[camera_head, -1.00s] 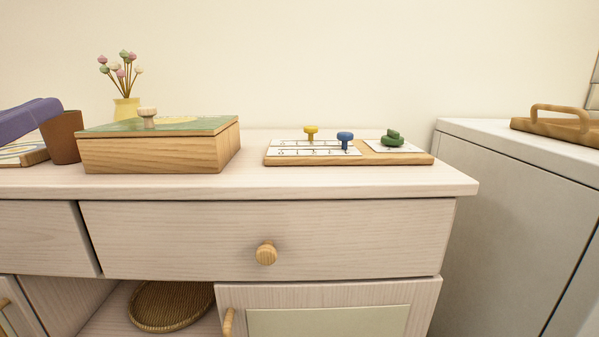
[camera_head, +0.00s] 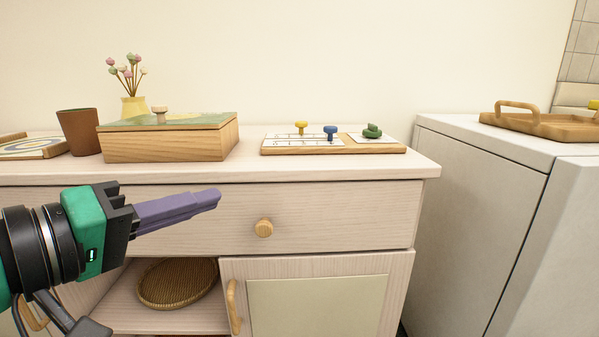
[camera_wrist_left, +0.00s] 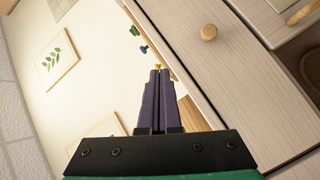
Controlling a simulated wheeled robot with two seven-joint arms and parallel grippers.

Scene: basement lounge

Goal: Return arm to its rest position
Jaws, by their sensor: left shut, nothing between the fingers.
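My left gripper (camera_head: 212,198) comes in from the left in the head view, in front of the dresser's drawer and below its top edge. Its purple fingers are together with nothing between them, pointing right towards the drawer's round wooden knob (camera_head: 264,228), apart from it. In the left wrist view the closed fingers (camera_wrist_left: 158,75) point up the picture, with the same knob (camera_wrist_left: 208,32) to their right. My right gripper is in neither view.
The dresser top (camera_head: 330,168) bears a brown cup (camera_head: 78,132), a wooden box (camera_head: 168,146) with a green lid, a yellow flower vase (camera_head: 134,107) and a game board (camera_head: 390,149). A woven basket (camera_head: 178,284) sits in the open shelf. A grey cabinet (camera_head: 470,190) with a wooden tray (camera_head: 540,126) stands right.

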